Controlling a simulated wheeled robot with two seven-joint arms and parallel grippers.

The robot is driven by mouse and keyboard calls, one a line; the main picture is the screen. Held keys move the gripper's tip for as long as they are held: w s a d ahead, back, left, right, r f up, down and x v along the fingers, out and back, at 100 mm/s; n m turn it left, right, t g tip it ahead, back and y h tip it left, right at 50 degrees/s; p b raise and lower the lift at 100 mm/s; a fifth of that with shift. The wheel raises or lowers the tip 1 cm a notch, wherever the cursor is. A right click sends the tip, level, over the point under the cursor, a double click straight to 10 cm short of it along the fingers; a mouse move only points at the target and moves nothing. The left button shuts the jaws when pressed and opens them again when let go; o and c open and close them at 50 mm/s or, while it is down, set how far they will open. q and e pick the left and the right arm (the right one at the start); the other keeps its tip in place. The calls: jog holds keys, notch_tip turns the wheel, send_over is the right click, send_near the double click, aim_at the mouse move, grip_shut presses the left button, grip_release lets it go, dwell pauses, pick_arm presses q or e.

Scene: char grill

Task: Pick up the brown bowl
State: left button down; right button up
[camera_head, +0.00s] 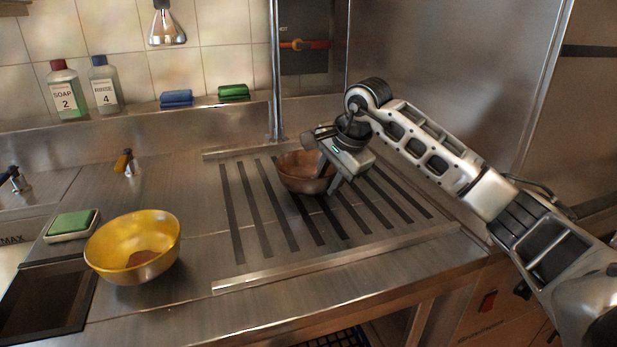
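The brown bowl (296,177) sits upright on the slotted metal grill (250,222) near the middle of the picture. My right gripper (328,186) reaches down at the bowl's right side. One finger appears at or inside the bowl's rim and the other lies outside it, to the right. A gap shows between the fingers. I cannot tell whether either finger touches the bowl. The gripper and wrist hide part of the bowl's right rim. My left gripper is not in view.
A yellow bowl (112,237) stands on the steel counter at the left, beside a green sponge on a dish (72,225). A dark sink opening (45,305) is at lower left. A vertical pole (274,80) rises behind the grill.

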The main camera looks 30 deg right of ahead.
grip_shut()
jog(key=shift+r, duration=0.1)
jog(key=shift+r, duration=0.1)
